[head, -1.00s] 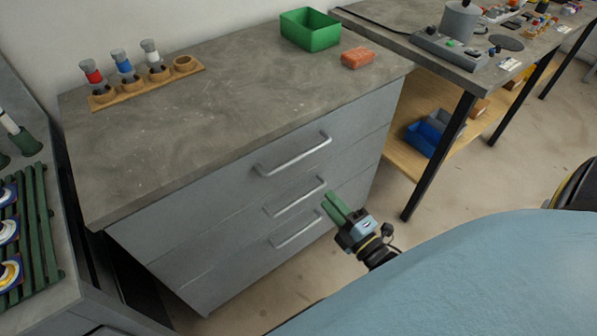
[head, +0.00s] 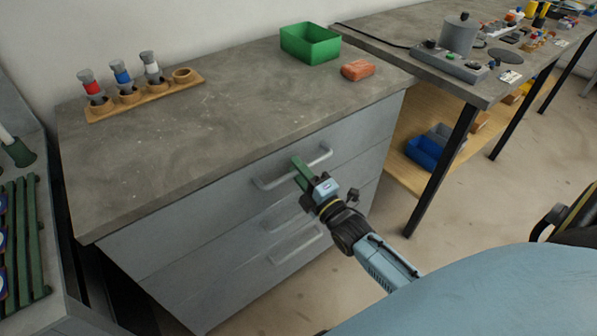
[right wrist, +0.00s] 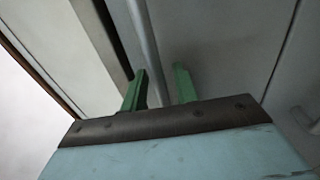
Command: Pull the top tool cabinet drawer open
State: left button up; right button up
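The grey tool cabinet (head: 215,215) has three drawers, each with a silver bar handle. The top drawer looks closed; its handle (head: 321,158) is partly covered by my right gripper (head: 302,172). The right gripper's green fingers are at the middle of that handle. In the right wrist view the fingers (right wrist: 159,88) stand apart, with the handle bar (right wrist: 147,45) running between them. I cannot tell if either finger touches the bar. My left gripper is not in view.
A workbench (head: 420,35) stands at right, a green slatted rack (head: 27,235) at left. Floor before the drawers is clear.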

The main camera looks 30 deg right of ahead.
jog(key=shift+w, duration=0.1)
grip_shut()
dwell(0.4)
